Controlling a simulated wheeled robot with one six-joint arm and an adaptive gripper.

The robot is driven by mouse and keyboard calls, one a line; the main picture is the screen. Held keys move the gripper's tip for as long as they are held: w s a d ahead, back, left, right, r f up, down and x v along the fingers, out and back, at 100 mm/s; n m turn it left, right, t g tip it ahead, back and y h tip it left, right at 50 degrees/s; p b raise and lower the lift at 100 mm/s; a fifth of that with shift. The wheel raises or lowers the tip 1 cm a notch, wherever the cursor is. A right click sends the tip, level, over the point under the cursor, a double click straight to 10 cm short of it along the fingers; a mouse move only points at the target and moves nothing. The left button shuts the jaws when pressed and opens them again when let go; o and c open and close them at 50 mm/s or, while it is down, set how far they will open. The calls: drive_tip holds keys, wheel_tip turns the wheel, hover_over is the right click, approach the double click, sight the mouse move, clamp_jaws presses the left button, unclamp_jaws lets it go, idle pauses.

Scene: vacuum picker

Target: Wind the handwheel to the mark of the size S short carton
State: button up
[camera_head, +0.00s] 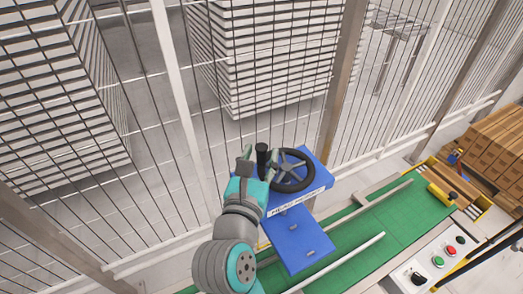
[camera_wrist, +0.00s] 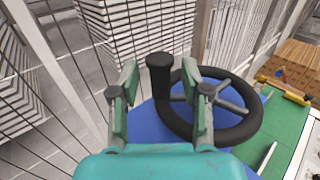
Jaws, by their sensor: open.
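The black handwheel (camera_head: 307,178) sits on a blue housing (camera_head: 297,245) with a white label strip along its edge. Its upright black crank knob (camera_head: 262,153) stands at the left of the rim. My gripper (camera_head: 260,160) is open at the knob. In the wrist view the knob (camera_wrist: 159,75) shows between and beyond the open fingers of my gripper (camera_wrist: 162,90), with gaps on both sides. The wheel's rim (camera_wrist: 235,128) passes behind the right finger. I cannot tell whether a finger touches the rim. The size marks are not readable in either view.
A wire fence (camera_head: 190,120) stands behind the housing, with stacked pallets beyond it. A green conveyor (camera_head: 345,240) runs beside the housing. A control box (camera_head: 440,262) with buttons is at lower right. Brown cartons (camera_head: 490,150) are stacked at the far right.

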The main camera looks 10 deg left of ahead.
drive_tip(key=shift+w+d, duration=0.1)
drive_tip(key=shift+w, duration=0.75)
clamp_jaws()
drive_tip(key=shift+w+h, duration=0.1)
drive_tip(key=shift+h, duration=0.3)
